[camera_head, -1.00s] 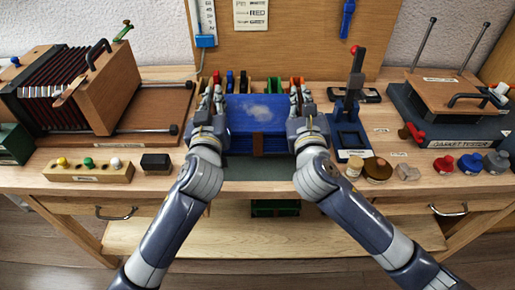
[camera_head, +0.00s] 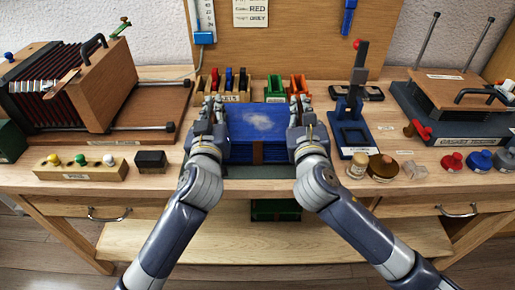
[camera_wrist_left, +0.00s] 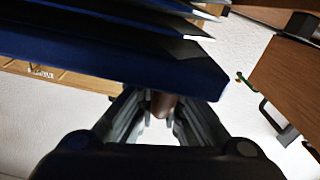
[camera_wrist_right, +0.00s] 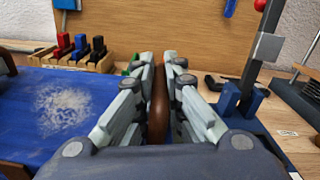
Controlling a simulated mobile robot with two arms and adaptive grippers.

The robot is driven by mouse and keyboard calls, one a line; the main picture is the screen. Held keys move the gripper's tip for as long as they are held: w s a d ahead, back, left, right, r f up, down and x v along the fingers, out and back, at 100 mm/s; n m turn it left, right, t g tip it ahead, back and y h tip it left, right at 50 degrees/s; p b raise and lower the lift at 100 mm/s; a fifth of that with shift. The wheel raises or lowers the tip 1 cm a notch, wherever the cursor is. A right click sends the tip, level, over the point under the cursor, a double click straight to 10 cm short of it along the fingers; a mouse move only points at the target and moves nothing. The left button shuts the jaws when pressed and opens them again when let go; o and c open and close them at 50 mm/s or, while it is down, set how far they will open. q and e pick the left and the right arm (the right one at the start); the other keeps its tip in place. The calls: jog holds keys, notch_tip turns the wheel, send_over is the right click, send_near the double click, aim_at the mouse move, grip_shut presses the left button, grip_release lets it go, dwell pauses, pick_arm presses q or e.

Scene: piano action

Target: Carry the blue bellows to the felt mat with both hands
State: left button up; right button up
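The blue bellows (camera_head: 258,121), with a pale worn patch on top and dark folds at the front, is between my two grippers over the middle of the bench. My left gripper (camera_head: 211,112) is at its left side, shut on a brown handle (camera_wrist_left: 161,104). My right gripper (camera_head: 298,112) is at its right side, shut on a brown handle (camera_wrist_right: 158,108). The bellows' blue top also shows in the right wrist view (camera_wrist_right: 60,115). A grey-green mat (camera_head: 262,171), likely the felt mat, lies below and in front, partly hidden. I cannot tell the gap beneath the bellows.
Wooden holders with coloured pieces (camera_head: 228,90) stand behind the bellows. A blue stand with a lever (camera_head: 352,128) is close on the right, with small jars (camera_head: 381,167) before it. A black block (camera_head: 151,160) and a large brown bellows instrument (camera_head: 95,88) are left.

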aim_at(213, 121)
pick_arm(q)
jog(key=c, duration=0.3)
pick_arm(e)
jog(key=shift+o, duration=0.3)
pick_arm(q)
jog(key=o, duration=0.4)
jog(key=shift+c, duration=0.2)
pick_arm(e)
jog(key=shift+a, duration=0.1)
pick_arm(q)
jog(key=o, duration=0.3)
jog(key=shift+s+d, duration=0.1)
jog(key=shift+s, duration=3.9)
pick_arm(e)
jog(key=shift+r, duration=0.1)
pick_arm(q)
jog(key=shift+o, duration=0.2)
pick_arm(e)
jog(key=shift+o, duration=0.3)
jog(key=o, duration=0.8)
jog(key=s, duration=1.2)
jog(key=shift+d, duration=0.2)
pick_arm(q)
jog(key=shift+s+f, duration=0.1)
pick_arm(e)
jog(key=shift+s, duration=0.15)
